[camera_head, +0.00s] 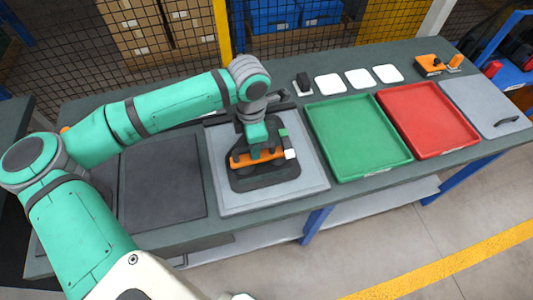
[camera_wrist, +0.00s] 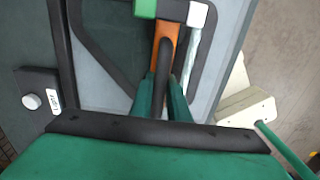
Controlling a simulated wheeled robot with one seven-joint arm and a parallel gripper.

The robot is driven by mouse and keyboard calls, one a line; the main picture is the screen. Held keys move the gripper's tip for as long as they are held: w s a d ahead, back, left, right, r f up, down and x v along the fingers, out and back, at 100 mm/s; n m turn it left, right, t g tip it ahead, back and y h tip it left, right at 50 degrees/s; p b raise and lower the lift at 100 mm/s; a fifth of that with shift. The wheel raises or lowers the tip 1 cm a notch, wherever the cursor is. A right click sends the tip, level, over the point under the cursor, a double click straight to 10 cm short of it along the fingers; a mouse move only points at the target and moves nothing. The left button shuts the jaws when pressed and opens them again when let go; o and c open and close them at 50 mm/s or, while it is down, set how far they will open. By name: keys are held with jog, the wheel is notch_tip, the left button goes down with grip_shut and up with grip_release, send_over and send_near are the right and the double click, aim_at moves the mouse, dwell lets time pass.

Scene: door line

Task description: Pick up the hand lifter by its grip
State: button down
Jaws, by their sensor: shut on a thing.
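The hand lifter has an orange bar (camera_head: 243,160) above a dark, rounded base, on the light grey plate (camera_head: 225,195) in the middle of the bench. A green block and a white block show at its right side. In the wrist view its orange part (camera_wrist: 166,30) lies beyond a black grip (camera_wrist: 163,85) that runs between my fingers. My gripper (camera_head: 258,150) is over the lifter, pointing down. In the wrist view the green fingers of my gripper (camera_wrist: 162,100) are on both sides of the grip, shut on it. The fingertips are partly hidden.
A green tray (camera_head: 357,137) and a red tray (camera_head: 428,118) stand to the right. White pads (camera_head: 358,77) and a small orange tool (camera_head: 430,65) lie behind them. A grey panel with a handle (camera_head: 507,121) is at the far right. A dark panel (camera_head: 163,180) lies left.

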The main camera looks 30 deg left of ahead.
jog(key=shift+s, duration=0.2)
jog(key=shift+r, duration=0.1)
jog(key=shift+w+r, duration=0.2)
jog(key=shift+r, duration=1.7)
jog(key=shift+s+a, duration=0.1)
